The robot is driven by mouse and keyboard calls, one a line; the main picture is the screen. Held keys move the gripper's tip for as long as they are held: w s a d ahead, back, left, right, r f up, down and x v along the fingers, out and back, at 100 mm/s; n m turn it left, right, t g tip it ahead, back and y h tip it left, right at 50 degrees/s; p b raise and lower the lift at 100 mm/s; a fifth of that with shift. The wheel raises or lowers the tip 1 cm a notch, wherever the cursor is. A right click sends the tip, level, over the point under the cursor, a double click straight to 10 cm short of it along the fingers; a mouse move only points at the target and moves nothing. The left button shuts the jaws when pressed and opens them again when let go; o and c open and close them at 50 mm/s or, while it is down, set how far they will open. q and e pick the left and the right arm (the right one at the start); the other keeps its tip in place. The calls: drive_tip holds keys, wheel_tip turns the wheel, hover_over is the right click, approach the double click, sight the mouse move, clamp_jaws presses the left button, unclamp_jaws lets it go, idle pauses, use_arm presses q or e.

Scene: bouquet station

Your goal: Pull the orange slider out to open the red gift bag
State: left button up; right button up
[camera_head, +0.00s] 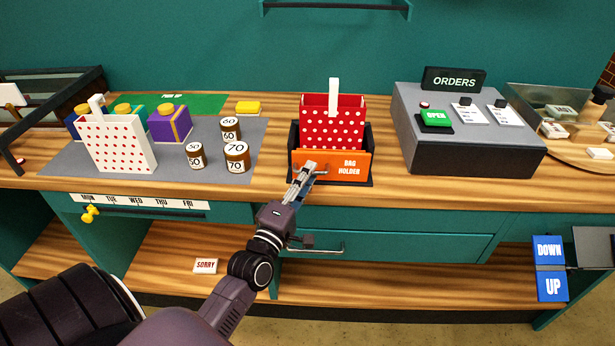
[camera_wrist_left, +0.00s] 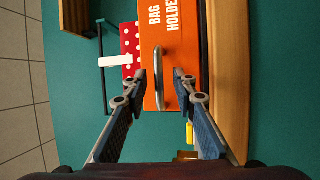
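The red gift bag (camera_head: 333,118) with white dots stands upright in a dark holder, its white handle (camera_head: 334,96) sticking up. The orange slider (camera_head: 346,168), lettered BAG HOLDER, covers the holder's front; it also shows in the left wrist view (camera_wrist_left: 185,75). My left gripper (camera_head: 308,168) is at the left part of the slider's front. In the left wrist view my left gripper (camera_wrist_left: 160,75) is open, with one finger on each side of the slider's metal handle (camera_wrist_left: 159,88); both fingers look apart from it. My right gripper is not in view.
Left of the holder, a grey mat (camera_head: 215,165) bears a white dotted bag (camera_head: 118,145), a purple gift box (camera_head: 170,125) and several labelled jars. A grey ORDERS console (camera_head: 465,140) stands to the right. Bare wooden counter lies on both sides of the holder.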

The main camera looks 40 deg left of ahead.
use_arm(q)
drive_tip(key=v, duration=1.2)
idle(0.4)
drive_tip(key=s+d+f+m+g+h, duration=0.1)
drive_tip(key=s+d+f+m+g, duration=0.2)
drive_tip(key=f, duration=1)
drive_tip(key=s+d+f+m+g+h, duration=0.1)
drive_tip(key=s+d+f+m+g, duration=0.2)
drive_tip(key=f, duration=1)
drive_tip(key=s+d+f+m+g+h, duration=0.1)
drive_tip(key=s+f+m+g, duration=0.3)
drive_tip(key=f, duration=0.9)
drive_tip(key=s+d+f+m+g, duration=0.2)
drive_tip(key=s+f+m+g, duration=0.2)
drive_tip(key=s+f, duration=0.6)
drive_tip(key=s+d+f+m+g, duration=0.1)
drive_tip(key=s+f+m+g, duration=0.3)
drive_tip(key=s, duration=1.2)
wheel_tip(320, 180, down, 6)
drive_tip(key=m, duration=0.3)
drive_tip(key=shift+d+m+g, duration=0.3)
drive_tip(key=shift+d, duration=0.05)
